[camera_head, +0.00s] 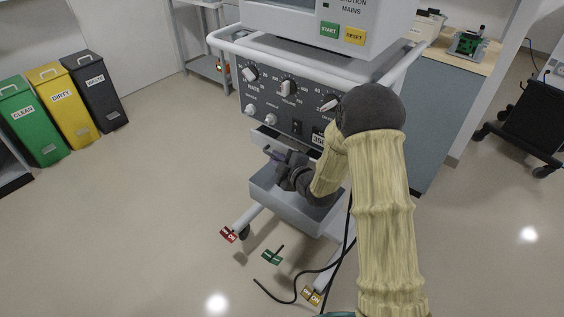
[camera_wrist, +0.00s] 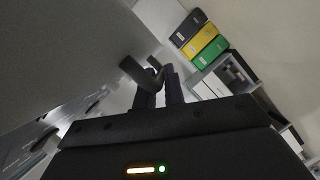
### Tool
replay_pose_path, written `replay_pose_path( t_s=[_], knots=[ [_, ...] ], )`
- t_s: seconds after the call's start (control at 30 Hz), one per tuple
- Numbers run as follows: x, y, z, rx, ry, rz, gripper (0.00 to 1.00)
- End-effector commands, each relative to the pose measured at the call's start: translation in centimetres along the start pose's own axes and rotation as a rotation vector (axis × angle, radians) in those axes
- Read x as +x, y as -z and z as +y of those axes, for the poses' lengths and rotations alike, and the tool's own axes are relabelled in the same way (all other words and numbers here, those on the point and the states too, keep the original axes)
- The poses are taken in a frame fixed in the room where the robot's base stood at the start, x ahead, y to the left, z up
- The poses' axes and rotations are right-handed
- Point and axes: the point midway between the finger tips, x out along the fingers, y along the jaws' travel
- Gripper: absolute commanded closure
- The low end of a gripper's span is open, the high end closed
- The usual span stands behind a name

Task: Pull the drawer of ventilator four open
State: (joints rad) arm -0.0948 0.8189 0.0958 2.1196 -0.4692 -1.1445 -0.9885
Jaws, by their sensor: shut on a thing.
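The ventilator (camera_head: 275,88) stands in front of me, with a dark panel of knobs under its white top. A grey drawer-like box (camera_head: 285,203) sits low on it, partly hidden by my arm. My gripper (camera_head: 278,158) is at the ventilator's front, below the panel. In the wrist view, my gripper's two dark fingers (camera_wrist: 160,82) are closed around a dark handle (camera_wrist: 137,72) beside a large grey face (camera_wrist: 60,50). How far the drawer stands out is hard to tell, and the ventilator's number is not readable.
Green (camera_head: 33,122), yellow (camera_head: 72,103) and black bins (camera_head: 97,90) stand at the left wall. Red (camera_head: 229,235), green (camera_head: 272,256) and yellow (camera_head: 311,296) tags and a black cable (camera_head: 275,291) lie low by the ventilator's legs. A dark cart (camera_head: 525,110) is at right. The left floor is clear.

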Motion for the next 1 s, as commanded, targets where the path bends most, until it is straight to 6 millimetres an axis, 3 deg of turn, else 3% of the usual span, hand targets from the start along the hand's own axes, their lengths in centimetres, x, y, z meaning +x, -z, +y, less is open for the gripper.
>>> replay_pose_path(
  t_s=[0.53,0.9,0.93,1.0],
  knots=[
    [-1.6,5.2,-4.1,0.002,0.006,-0.003,1.00],
    [-1.8,5.8,-4.3,0.002,0.007,-0.003,1.00],
    [-1.8,5.8,-4.3,0.002,0.007,-0.003,0.83],
    [-1.8,5.8,-4.2,0.002,0.005,-0.003,0.70]
  ],
)
